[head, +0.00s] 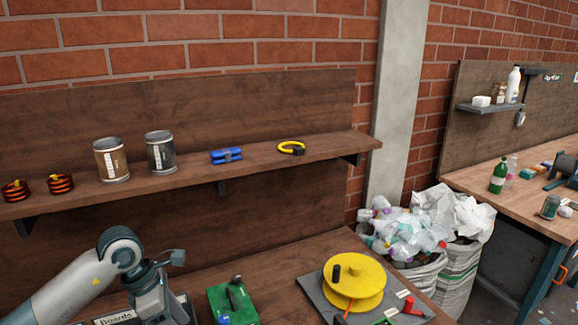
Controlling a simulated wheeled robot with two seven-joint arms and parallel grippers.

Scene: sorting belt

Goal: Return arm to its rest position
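My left arm (75,284) comes in from the lower left, over the near end of the workbench. Its wrist bends down, and my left gripper (160,303) is at the bottom edge of the head view, below the shelf and left of a green device (232,303). Its fingertips are hidden or cut off, so I cannot tell if it is open or shut or holds anything. My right arm and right gripper are not in view.
A bin labelled Boards (115,318) is beside the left gripper. A yellow reel (355,276) stands on a grey base at right. The wooden shelf (200,190) above holds two cans, copper coils, a blue item and a yellow ring. Sacks of waste (410,240) stand beyond.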

